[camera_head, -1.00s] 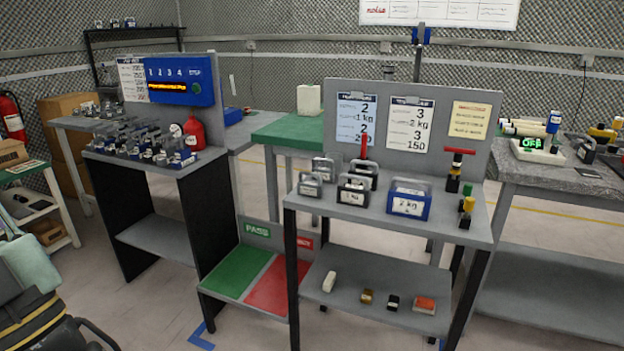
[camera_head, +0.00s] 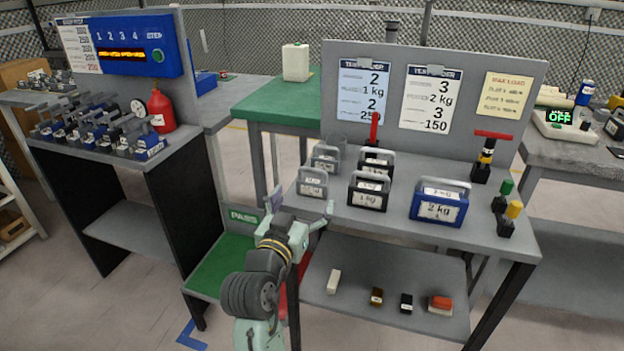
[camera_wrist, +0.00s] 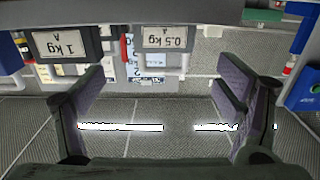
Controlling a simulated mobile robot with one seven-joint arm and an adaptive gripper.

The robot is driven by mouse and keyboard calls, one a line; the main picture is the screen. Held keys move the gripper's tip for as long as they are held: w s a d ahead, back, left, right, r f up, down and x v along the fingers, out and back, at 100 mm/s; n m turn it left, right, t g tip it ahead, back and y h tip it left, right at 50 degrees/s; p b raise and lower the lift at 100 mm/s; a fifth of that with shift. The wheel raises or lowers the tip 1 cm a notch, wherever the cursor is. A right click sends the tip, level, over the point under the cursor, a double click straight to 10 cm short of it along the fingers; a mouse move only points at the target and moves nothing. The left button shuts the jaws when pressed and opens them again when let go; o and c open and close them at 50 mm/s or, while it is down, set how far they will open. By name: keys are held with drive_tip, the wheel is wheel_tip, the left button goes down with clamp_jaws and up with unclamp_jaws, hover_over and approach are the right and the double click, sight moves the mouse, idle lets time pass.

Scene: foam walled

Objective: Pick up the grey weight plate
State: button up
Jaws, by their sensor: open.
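Two grey weight plates with top handles stand at the left end of the right-hand bench, a front one (camera_head: 313,182) and one behind it (camera_head: 326,157). In the wrist view, which is upside down, a grey weight labelled 0.5 kg (camera_wrist: 165,38) shows at the top, beyond the fingers. My gripper (camera_head: 301,208) is open and empty, at the bench's front left edge, just in front of the front grey plate and apart from it.
Black 1 kg weights (camera_head: 368,191) stand close to the right of the grey ones, then a blue 2 kg weight (camera_head: 440,204). A sign panel (camera_head: 462,108) rises behind. The lower shelf (camera_head: 385,265) holds several small items.

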sight(311, 183)
drive_tip(key=p+x, duration=0.1)
drive_tip(key=x, duration=0.3)
drive_tip(key=p+x, duration=0.1)
drive_tip(key=x, duration=0.3)
drive_tip(key=shift+w+a+f+p, duration=0.1)
drive_tip(key=shift+w+a+p, duration=0.1)
drive_tip(key=shift+p, duration=0.2)
drive_tip(key=c, duration=1.7)
